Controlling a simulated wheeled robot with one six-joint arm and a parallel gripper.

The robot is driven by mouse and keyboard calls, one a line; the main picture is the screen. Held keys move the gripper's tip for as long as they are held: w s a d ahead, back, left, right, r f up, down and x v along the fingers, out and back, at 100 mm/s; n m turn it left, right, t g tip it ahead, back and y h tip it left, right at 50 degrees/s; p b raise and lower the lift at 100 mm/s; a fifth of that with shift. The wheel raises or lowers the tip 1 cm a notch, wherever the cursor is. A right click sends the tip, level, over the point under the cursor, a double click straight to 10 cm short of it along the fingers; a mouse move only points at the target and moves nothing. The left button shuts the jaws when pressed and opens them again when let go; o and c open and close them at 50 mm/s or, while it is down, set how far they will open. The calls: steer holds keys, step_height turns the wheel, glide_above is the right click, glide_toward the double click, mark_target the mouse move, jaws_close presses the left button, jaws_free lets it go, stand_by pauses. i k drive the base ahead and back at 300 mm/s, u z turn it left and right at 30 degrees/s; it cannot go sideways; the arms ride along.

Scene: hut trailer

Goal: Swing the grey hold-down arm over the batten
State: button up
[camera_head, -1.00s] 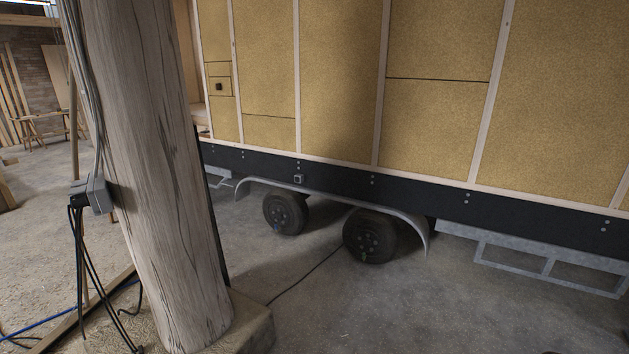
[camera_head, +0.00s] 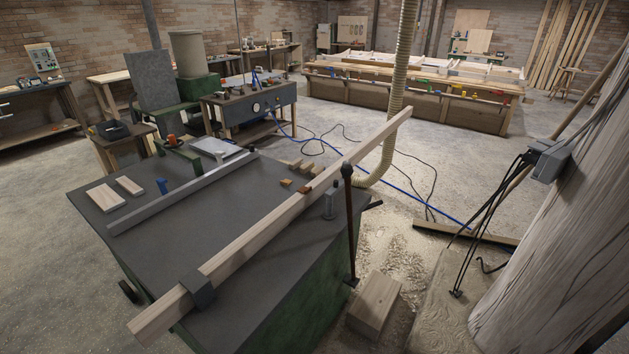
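The batten (camera_head: 262,232) is a long pale wooden beam lying across the dark-topped green machine table (camera_head: 140,230). Both its ends overhang the table. A dark grey block (camera_head: 201,289) sits at the batten near its lower left end. A short grey upright piece (camera_head: 329,205) stands just right of the batten by the table's right edge, apart from it. It may be the hold-down arm, but its shape is too small to tell. My gripper is not in view.
A dark pole with a round knob (camera_head: 348,215) stands at the table's right edge. A long grey bar (camera_head: 183,194) lies left of the batten. A wooden block (camera_head: 375,305) is on the floor. A thick wooden post (camera_head: 550,240) stands right. Open floor lies left.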

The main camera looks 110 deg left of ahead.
mark_target(337, 186)
steer(key=u, duration=2.5)
steer(key=i, duration=1.55)
steer(key=u, duration=1.85)
steer(key=i, duration=0.5)
steer(key=z, duration=0.05)
